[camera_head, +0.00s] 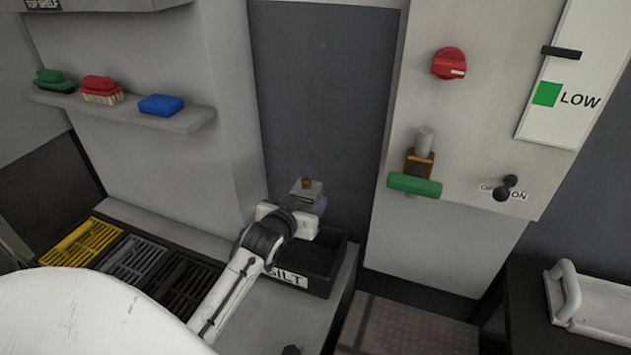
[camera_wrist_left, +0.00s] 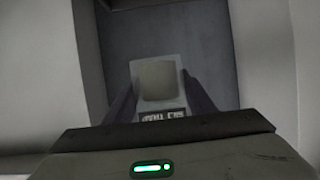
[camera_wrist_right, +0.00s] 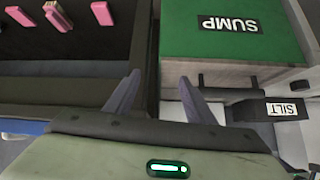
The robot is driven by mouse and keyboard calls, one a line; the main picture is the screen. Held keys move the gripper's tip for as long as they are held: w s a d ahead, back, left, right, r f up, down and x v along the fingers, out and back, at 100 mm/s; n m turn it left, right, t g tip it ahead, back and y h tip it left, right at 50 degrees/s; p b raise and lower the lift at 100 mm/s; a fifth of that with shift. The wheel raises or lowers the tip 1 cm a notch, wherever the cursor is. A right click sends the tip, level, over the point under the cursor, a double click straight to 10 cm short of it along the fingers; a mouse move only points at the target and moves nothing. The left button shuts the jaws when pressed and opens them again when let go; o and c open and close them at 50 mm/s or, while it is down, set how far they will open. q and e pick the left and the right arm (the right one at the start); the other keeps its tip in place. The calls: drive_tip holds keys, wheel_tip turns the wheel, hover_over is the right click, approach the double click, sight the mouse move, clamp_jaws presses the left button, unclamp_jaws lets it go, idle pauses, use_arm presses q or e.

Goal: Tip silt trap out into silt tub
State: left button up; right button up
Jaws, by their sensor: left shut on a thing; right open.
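My left gripper (camera_head: 310,203) is shut on a small grey box with a brass knob on top (camera_head: 302,190), which I take to be the silt trap. In the left wrist view this box (camera_wrist_left: 158,80) sits between the fingers (camera_wrist_left: 158,100), with a dark lettered strip I cannot read. The silt tub (camera_head: 345,262) is black, with a white "SILT" label. The held box appears over or near the tub's back part; its height and tilt are unclear. My arm hides part of the tub. My right gripper (camera_wrist_right: 158,92) is open and empty, outside the head view.
A shelf (camera_head: 180,118) holds brushes and a blue block. Coloured grates (camera_head: 130,258) lie left of the tub. A green-handled valve (camera_head: 415,185) and red knob (camera_head: 449,63) are on the right panel. A green "SUMP" surface (camera_wrist_right: 220,40) and black "SILT" piece (camera_wrist_right: 250,110) are near my right gripper.

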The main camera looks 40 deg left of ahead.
use_arm(q)
drive_tip(key=shift+a+f, duration=0.25)
drive_tip(key=shift+a, duration=0.05)
drive_tip(key=shift+f, duration=0.15)
drive_tip(key=shift+s+d+f, duration=0.15)
drive_tip(key=shift+f, duration=0.45)
drive_tip(key=shift+d+f+n+h, duration=0.3)
drive_tip(key=shift+d+f+n, duration=0.05)
drive_tip(key=shift+f, duration=0.25)
drive_tip(key=shift+d+f+n+h, duration=0.3)
drive_tip(key=shift+d+f, duration=0.05)
drive_tip(key=shift+f, duration=0.3)
drive_tip(key=shift+d+f+n+h, duration=0.3)
drive_tip(key=shift+d+f+n, duration=0.05)
drive_tip(key=shift+f, duration=0.25)
use_arm(e)
drive_tip(key=shift+s+a, duration=0.1)
drive_tip(key=shift+s, duration=0.2)
use_arm(q)
drive_tip(key=shift+d+n+h, duration=0.4)
drive_tip(key=shift+d+n, duration=0.15)
drive_tip(key=shift+n, duration=0.05)
use_arm(e)
drive_tip(key=shift+w, duration=0.1)
